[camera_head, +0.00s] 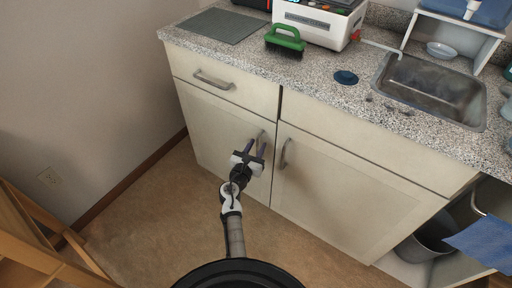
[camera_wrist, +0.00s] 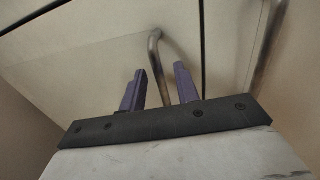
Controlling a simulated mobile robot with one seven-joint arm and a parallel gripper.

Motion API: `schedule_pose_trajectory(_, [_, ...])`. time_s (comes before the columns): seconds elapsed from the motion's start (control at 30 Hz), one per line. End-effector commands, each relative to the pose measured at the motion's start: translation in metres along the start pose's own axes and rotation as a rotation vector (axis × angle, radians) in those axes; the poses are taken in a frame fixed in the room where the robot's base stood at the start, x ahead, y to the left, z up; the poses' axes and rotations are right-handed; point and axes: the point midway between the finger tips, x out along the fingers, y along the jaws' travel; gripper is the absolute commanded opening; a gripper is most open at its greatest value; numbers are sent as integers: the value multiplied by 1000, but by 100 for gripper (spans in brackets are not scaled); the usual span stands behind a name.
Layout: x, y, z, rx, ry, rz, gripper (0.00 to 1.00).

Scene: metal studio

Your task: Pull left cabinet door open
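The left cabinet door (camera_head: 207,122) is cream, below a drawer, and looks closed. Its curved metal handle (camera_head: 262,138) is near the door's right edge. My gripper (camera_head: 256,148) is in front of that handle. In the wrist view the two purple fingers of my gripper (camera_wrist: 159,88) are apart, with the left door's handle (camera_wrist: 157,62) running down between them. I cannot tell whether either finger touches it. The handle's lower end is hidden behind the gripper body.
The right cabinet door (camera_head: 345,190) has its own handle (camera_head: 285,153) close beside. A drawer handle (camera_head: 213,80) is above the left door. A wooden chair-like frame (camera_head: 40,235) stands at lower left. A grey bin (camera_head: 428,245) is at right. Floor before the left door is clear.

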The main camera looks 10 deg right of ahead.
Motion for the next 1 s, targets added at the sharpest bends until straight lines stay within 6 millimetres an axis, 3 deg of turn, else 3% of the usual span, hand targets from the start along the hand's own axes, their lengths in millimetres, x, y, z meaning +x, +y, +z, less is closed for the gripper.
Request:
schedule_pose_trajectory(0.17, [0, 0, 0, 0, 0, 0, 31])
schedule_pose_trajectory(0.43, [0, 0, 0, 0, 0, 0, 0])
schedule_pose_trajectory(1.0, [0, 1, 0, 0, 1, -18, 0])
